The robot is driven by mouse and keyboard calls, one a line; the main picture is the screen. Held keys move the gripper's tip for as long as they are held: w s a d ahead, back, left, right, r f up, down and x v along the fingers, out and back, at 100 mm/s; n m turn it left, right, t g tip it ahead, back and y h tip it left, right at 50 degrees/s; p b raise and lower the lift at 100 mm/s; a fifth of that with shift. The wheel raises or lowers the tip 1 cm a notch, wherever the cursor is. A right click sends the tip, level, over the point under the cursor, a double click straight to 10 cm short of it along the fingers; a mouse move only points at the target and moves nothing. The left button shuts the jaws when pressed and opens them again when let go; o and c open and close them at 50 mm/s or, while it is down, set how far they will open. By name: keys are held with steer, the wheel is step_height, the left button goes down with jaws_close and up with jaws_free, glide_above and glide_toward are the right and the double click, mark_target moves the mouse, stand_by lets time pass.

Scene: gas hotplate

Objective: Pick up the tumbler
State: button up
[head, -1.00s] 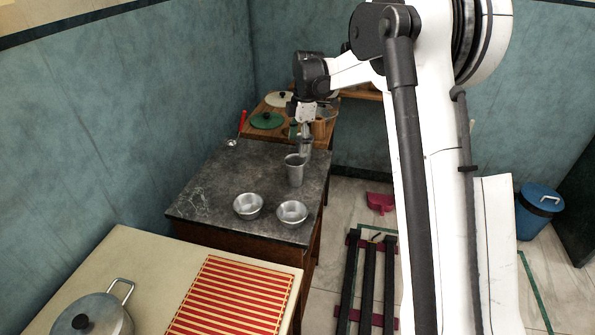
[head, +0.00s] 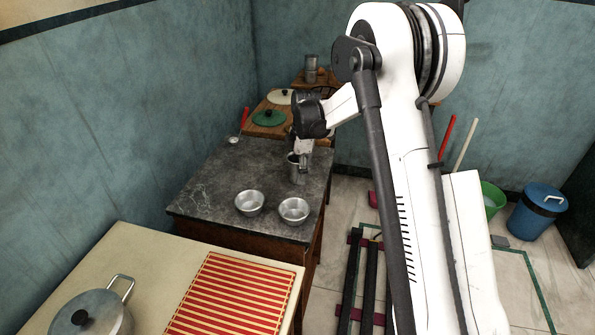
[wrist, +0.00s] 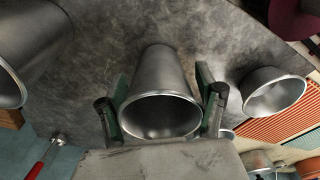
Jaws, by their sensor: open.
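The tumbler (head: 297,173) is a grey metal cup standing upright near the right edge of the dark stone counter. In the wrist view the tumbler (wrist: 160,95) lies between the two green-and-black fingers, its open mouth toward the camera. My gripper (head: 302,158) is at the tumbler's upper part, partly hiding it in the head view. In the wrist view my gripper (wrist: 160,112) is open, with one finger on each side of the tumbler. A small gap seems to show at each side; contact is hard to judge.
Two metal bowls (head: 249,203) (head: 293,211) stand in front of the tumbler. Another metal vessel (wrist: 30,50) is close by on the left in the wrist view. A red-handled ladle (head: 243,123) lies at the counter's back left. The counter's left part is clear.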

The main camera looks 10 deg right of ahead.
steer(key=shift+f, duration=0.25)
steer(key=shift+c, duration=0.3)
steer(key=c, duration=1.2)
steer(key=shift+r, duration=0.15)
